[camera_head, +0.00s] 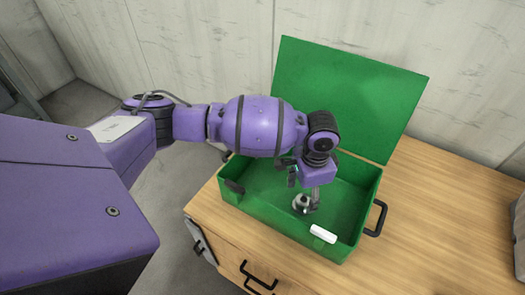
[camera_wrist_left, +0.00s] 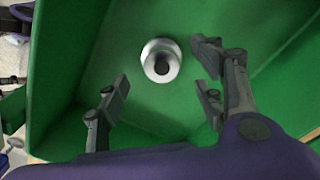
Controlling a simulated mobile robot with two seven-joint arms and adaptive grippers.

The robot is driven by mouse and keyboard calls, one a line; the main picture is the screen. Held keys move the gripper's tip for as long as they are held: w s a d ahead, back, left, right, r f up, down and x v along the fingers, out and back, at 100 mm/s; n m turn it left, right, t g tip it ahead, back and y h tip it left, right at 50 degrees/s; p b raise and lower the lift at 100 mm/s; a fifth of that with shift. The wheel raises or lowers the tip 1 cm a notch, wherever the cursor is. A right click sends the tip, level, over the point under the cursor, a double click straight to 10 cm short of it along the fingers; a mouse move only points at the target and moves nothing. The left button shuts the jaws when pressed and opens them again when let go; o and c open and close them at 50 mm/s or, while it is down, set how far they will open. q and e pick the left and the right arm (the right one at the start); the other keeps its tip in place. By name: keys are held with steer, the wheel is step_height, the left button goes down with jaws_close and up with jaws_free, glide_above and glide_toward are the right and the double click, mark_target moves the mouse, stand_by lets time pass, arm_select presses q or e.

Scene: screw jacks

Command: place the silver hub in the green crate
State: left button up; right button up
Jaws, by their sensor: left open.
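The silver hub (camera_head: 300,203) is inside the open green crate (camera_head: 270,232), on its green floor. In the left wrist view the hub (camera_wrist_left: 161,61) shows as a round silver piece with a dark hole facing the camera. My left gripper (camera_head: 311,203) reaches down into the crate close to the hub, partly overlapping it in the head view. In the left wrist view its fingers (camera_wrist_left: 163,80) are spread wide with nothing between the pads, and the hub lies beyond them, apart from both. My right gripper is not in view.
The crate's lid (camera_head: 345,95) stands open at the back. A white label-like piece (camera_head: 323,234) is at its front wall and a dark handle (camera_head: 376,218) on its right side. The crate sits on a wooden cabinet (camera_head: 440,220) with free top to the right. A pale wall is behind.

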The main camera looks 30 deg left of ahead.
mark_target(304, 200)
arm_select(q)
step_height(304, 200, up, 7)
stand_by(0.9)
